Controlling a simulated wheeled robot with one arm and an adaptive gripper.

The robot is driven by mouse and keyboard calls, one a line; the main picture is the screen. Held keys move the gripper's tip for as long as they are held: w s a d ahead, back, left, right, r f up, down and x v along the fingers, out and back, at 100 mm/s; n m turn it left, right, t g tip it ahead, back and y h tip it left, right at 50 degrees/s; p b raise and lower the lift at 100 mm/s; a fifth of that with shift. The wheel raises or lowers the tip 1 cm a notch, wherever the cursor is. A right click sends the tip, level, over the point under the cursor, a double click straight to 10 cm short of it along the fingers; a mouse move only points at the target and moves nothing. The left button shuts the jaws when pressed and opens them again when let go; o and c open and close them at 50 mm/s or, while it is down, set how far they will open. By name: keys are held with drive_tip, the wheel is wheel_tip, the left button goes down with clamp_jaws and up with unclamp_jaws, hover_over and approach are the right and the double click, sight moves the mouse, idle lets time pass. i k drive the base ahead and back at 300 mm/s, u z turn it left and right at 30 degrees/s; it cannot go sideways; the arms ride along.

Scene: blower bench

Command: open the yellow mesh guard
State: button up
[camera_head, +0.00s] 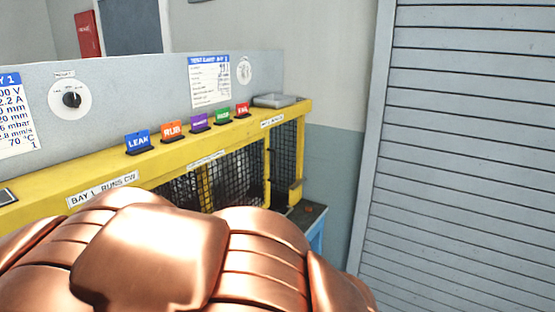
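The yellow mesh guard (236,176) shows in the head view, left of centre, as dark wire mesh in a yellow frame. It lies below the yellow top rail (165,152) of the bench. A second mesh panel (286,158) stands at the bench's right end, behind a yellow post. The front mesh looks upright beneath the rail; I cannot tell whether it is latched or ajar. No handle is clear. Its lower part is hidden by a close copper-coloured shape. My gripper is not in view.
Coloured tags, including the blue LEAK tag (139,141), and a grey tray (274,100) sit on the rail. A grey back panel (130,85) with a dial (72,99) rises behind. A slatted grey shutter (465,150) fills the right side.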

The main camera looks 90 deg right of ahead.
sight(154, 183)
drive_tip(key=k, duration=0.9)
drive_tip(key=z, duration=1.6)
drive_tip(key=i, duration=1)
